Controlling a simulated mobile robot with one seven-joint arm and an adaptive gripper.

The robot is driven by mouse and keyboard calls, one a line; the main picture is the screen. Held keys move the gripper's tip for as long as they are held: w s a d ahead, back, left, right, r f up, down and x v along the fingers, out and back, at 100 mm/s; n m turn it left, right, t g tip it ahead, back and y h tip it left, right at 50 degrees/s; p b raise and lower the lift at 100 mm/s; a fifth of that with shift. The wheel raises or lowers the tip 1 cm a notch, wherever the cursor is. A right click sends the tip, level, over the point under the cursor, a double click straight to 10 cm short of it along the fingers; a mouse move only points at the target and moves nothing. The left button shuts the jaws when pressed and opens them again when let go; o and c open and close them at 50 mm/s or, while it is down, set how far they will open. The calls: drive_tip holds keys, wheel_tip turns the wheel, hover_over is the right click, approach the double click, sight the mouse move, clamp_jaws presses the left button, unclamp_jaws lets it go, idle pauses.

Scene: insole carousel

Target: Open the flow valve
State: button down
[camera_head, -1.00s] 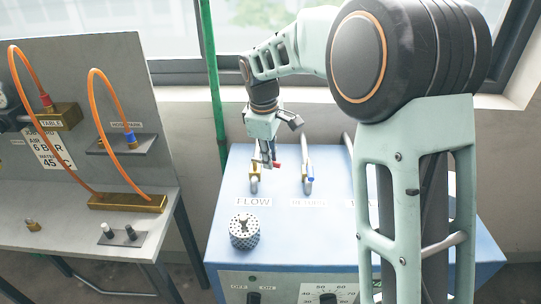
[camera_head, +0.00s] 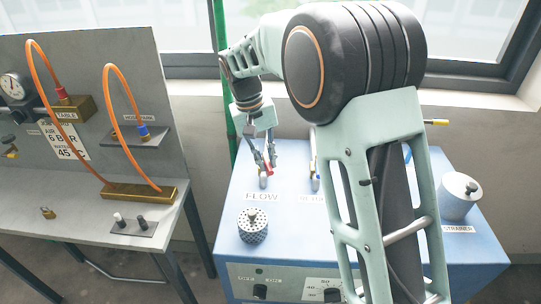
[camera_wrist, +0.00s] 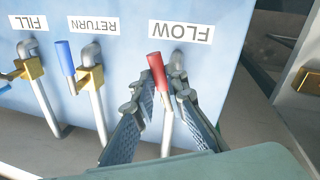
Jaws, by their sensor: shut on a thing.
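The flow valve's red lever (camera_wrist: 157,72) stands in front of the bent metal pipe under the upside-down FLOW label (camera_wrist: 181,31) in the wrist view. My gripper (camera_wrist: 160,92) has its two fingers on either side of the valve, shut on the red lever. The fingers hide most of the valve body. In the head view my gripper (camera_head: 267,163) reaches down to the flow pipe on the blue cabinet (camera_head: 285,225), behind the FLOW label (camera_head: 262,197). The lever's exact angle is hard to read there.
The return valve with a blue lever (camera_wrist: 65,58) is beside the flow valve, then the brass fill valve (camera_wrist: 27,68). A perforated cylinder (camera_head: 253,226) and a strainer pot (camera_head: 459,197) stand on the cabinet. A grey bench (camera_head: 60,205) with orange hoses is at left.

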drive_tip(key=shift+a+m+g+p, duration=0.15)
drive_tip(key=shift+a+m+p, duration=0.25)
drive_tip(key=shift+m, duration=0.55)
drive_tip(key=shift+a+m+g+p, duration=0.15)
drive_tip(key=shift+a+m+p, duration=0.15)
drive_tip(key=shift+m, duration=0.65)
drive_tip(key=shift+a+r, duration=0.1)
drive_tip(key=c, duration=1.9)
unclamp_jaws()
drive_tip(key=shift+c, duration=0.2)
wheel_tip(320, 180, up, 12)
drive_tip(key=a, duration=0.2)
drive_tip(key=shift+a, duration=0.15)
